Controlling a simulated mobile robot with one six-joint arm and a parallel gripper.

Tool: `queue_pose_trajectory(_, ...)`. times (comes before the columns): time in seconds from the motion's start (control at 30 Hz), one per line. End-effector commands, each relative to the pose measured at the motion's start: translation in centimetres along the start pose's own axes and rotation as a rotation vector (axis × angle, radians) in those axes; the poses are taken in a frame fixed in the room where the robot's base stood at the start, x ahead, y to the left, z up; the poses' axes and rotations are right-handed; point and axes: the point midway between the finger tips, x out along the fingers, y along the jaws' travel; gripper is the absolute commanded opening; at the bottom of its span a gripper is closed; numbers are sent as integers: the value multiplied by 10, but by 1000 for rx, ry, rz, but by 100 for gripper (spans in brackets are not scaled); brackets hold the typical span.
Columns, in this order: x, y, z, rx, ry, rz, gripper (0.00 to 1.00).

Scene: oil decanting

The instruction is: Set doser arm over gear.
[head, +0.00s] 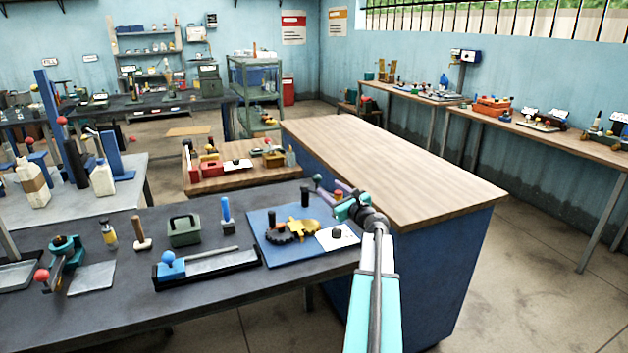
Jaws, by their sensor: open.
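A dark toothed gear (277,238) lies on a blue board (258,220) on the dark workbench. A brass-coloured toothed piece (306,227) sits beside it, close to or overlapping its right side. Dark upright posts stand behind them, one near the gear (271,217) and one behind the brass piece (305,197). I cannot tell for certain which part is the doser arm. My gripper (328,184) is open and appears empty, at the board's back right in the picture. Its height above the board is unclear.
A white card with a black knob (337,235) is on the board's right. A long black tray with a blue knob (208,266), a green box (184,231) and a blue-handled tool (227,214) stand to the left. A bare wooden-topped counter (400,165) lies behind my arm.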

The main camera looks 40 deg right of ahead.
Motion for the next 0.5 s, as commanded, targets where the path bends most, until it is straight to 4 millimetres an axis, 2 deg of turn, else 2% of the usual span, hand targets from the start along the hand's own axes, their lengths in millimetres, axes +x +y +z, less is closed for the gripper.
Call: queue_pose_trajectory(0.5, 57, 0, 1, 1, -1, 2, 47)
